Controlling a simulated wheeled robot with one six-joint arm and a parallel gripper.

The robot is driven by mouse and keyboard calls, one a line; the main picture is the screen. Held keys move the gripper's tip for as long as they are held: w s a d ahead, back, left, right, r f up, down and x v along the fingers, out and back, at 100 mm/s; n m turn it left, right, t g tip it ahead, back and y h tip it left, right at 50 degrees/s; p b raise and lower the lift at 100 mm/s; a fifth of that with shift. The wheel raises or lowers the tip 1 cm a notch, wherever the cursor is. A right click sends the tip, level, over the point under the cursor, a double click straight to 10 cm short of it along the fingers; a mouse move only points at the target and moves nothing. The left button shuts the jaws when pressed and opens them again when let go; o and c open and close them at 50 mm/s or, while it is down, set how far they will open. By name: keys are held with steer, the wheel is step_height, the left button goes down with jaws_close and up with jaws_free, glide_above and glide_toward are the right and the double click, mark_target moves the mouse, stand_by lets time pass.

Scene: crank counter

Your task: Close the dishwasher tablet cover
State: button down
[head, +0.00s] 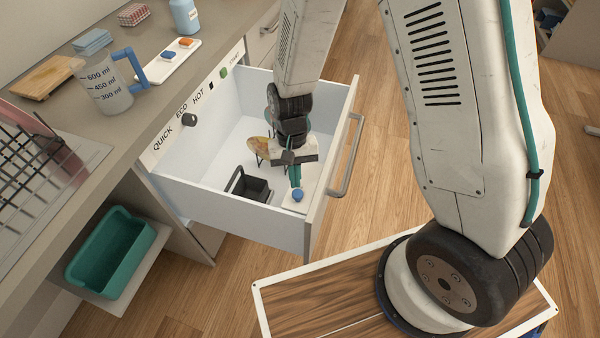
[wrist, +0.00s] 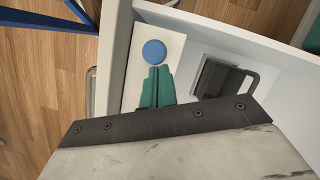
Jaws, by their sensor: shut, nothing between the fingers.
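A white panel (head: 290,207) with a round blue knob (head: 298,194) lies along the front inside of the open white drawer (head: 215,205). I cannot tell for sure whether this panel is the tablet cover. My gripper (head: 295,184) reaches down into the drawer, its teal fingers shut and empty. In the wrist view my gripper (wrist: 158,68) has its fingertips just beside the blue knob (wrist: 154,52), over the white panel (wrist: 140,82). Whether they touch it is unclear. My gripper hides the far end of the panel.
A dark open box (head: 250,186) with a handle stands in the drawer, left of my gripper. A tan round item (head: 260,148) stands behind it in a dark rack. The drawer's grey bar handle (head: 347,155) faces right. A teal bin (head: 108,250) stands lower left.

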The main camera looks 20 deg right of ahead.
steer(key=shift+s+a, duration=0.2)
steer(key=shift+a, duration=0.05)
steer(key=w+d+r, duration=0.1)
steer(key=w+r, duration=0.6)
steer(key=r, duration=0.3)
steer(key=s+d+r+t, duration=0.1)
steer(key=s+d+r, duration=0.3)
steer(key=s+r, duration=0.3)
steer(key=s+d+r+n+t, duration=0.1)
steer(key=s+d+r+t, duration=0.1)
steer(key=s+d+r, duration=0.2)
steer(key=s+d+r+t, duration=0.2)
steer(key=s+d+r, duration=0.3)
steer(key=s+r, duration=0.5)
steer(key=shift+r+n+h, duration=0.3)
steer(key=shift+r+n, duration=0.1)
steer(key=shift+r, duration=0.25)
